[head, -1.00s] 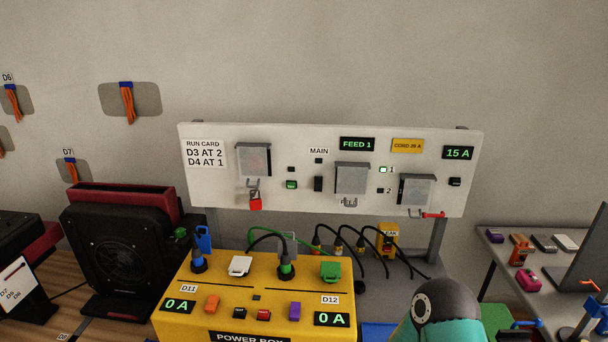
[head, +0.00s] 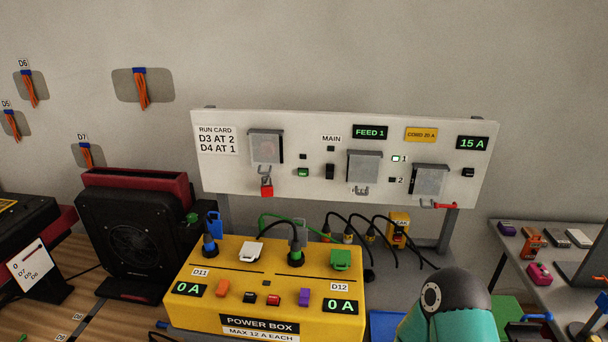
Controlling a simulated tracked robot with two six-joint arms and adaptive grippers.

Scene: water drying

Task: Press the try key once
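No label reading "try" is legible, so I cannot tell which control is the try key. The yellow power box (head: 200,312) in front has small black (head: 250,297) and red (head: 273,300) buttons between two 0 A displays. Part of my teal and dark arm rises at the bottom right of centre. Neither gripper is in view.
Clear covers, one with a red padlock (head: 267,187), hang on the panel. Black cords arch behind the power box. A black fan unit (head: 125,235) stands left. A grey table (head: 505,262) with small coloured items is at right.

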